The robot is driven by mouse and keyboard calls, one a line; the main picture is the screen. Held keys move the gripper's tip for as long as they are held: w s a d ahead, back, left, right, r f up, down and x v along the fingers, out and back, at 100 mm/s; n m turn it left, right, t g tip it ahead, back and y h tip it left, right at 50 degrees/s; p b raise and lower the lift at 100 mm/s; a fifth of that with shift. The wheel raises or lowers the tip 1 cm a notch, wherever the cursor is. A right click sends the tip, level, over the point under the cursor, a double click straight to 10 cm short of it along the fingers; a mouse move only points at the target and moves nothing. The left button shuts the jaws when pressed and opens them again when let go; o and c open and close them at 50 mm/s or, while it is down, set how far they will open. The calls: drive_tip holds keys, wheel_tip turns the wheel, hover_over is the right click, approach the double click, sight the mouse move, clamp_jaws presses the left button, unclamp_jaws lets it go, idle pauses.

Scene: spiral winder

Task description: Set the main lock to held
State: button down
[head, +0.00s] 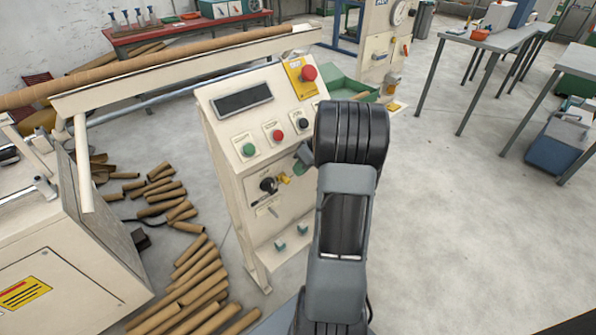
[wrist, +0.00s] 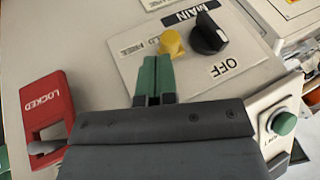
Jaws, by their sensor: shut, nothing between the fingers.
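The main lock is a small yellow tab (wrist: 172,42) on the white switch plate in the wrist view, beside the black main knob (wrist: 208,36). A label next to the tab reads FREE, with another word partly hidden. The yellow tab (head: 285,180) and black knob (head: 267,185) also show low on the console in the head view. My gripper (wrist: 154,60) has its green fingers together and empty. Its tips are right below the yellow tab in the wrist view; I cannot tell whether they touch it.
A red part marked LOCKED (wrist: 46,105) is at the left of the wrist view, and a green button (wrist: 284,123) at the right. The console (head: 235,160) carries more buttons and a red emergency stop (head: 308,73).

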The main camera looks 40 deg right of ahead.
drive_tip(key=p+v, duration=0.2)
drive_tip(key=v, duration=0.5)
drive_tip(key=shift+p, duration=0.35)
drive_tip(key=s+a+r+h+p, duration=0.1)
drive_tip(key=s+a+r, duration=0.3)
drive_tip(key=a, duration=0.5)
drive_tip(key=s+a+r+h+p, duration=0.2)
drive_tip(key=s+a+r+p, duration=0.1)
drive_tip(key=a, duration=0.6)
drive_tip(key=s+a+r+m+h+p, duration=0.1)
drive_tip(key=s+a+r, duration=0.3)
drive_tip(key=a, duration=0.5)
drive_tip(key=shift+s+a+r+h+p, duration=0.35)
drive_tip(key=shift+r+h+p, duration=0.15)
drive_tip(key=shift+r+p, duration=0.4)
